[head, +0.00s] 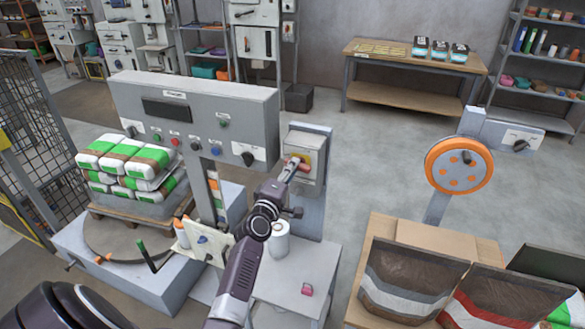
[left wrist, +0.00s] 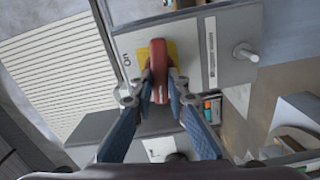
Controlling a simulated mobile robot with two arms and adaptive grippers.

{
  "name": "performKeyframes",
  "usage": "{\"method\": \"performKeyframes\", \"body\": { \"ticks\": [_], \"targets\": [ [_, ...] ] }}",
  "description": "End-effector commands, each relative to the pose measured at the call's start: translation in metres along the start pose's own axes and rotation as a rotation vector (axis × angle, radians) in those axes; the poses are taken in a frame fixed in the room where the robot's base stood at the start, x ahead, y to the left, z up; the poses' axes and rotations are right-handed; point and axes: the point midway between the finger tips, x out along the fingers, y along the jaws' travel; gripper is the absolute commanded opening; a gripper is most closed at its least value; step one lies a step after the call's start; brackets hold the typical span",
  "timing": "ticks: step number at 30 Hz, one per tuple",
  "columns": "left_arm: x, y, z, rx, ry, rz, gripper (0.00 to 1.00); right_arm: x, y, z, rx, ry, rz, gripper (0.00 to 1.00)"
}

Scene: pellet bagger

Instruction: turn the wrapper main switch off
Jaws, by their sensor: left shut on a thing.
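The wrapper main switch is a grey box (head: 312,140) on a post right of the big control panel. It has a yellow plate and a red handle (left wrist: 158,58). In the head view my left gripper (head: 292,165) reaches up to the box front and partly covers the handle. In the left wrist view its two fingers (left wrist: 163,88) are shut on the red handle, one on each side. The yellow plate (left wrist: 143,56) shows behind the handle. My right gripper is not in view.
The wrapper control panel (head: 215,118) with buttons and a black knob (head: 246,156) stands close left of the arm. A white roll (head: 279,240) stands on a grey cabinet (head: 318,265) below. Stacked bags (head: 130,160) are at left. Open floor lies right of the switch post.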

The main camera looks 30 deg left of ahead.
Motion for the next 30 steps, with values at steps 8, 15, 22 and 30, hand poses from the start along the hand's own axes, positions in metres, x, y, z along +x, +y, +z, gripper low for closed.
{"method": "performKeyframes", "body": {
  "ticks": [8,15,22,30],
  "targets": [
    [0.0010,0.0024,-0.0007,-0.132,0.002,0.006,0.00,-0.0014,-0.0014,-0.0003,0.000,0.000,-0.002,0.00],
    [0.0010,0.0021,-0.0006,-0.175,0.001,0.006,0.00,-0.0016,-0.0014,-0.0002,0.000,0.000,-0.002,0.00],
    [0.0010,0.0023,-0.0006,-0.181,0.001,0.006,0.00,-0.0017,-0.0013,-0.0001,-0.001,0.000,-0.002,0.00],
    [0.0010,0.0024,-0.0006,-0.180,0.001,0.007,0.24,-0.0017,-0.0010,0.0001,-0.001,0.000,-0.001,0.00]
  ]
}}
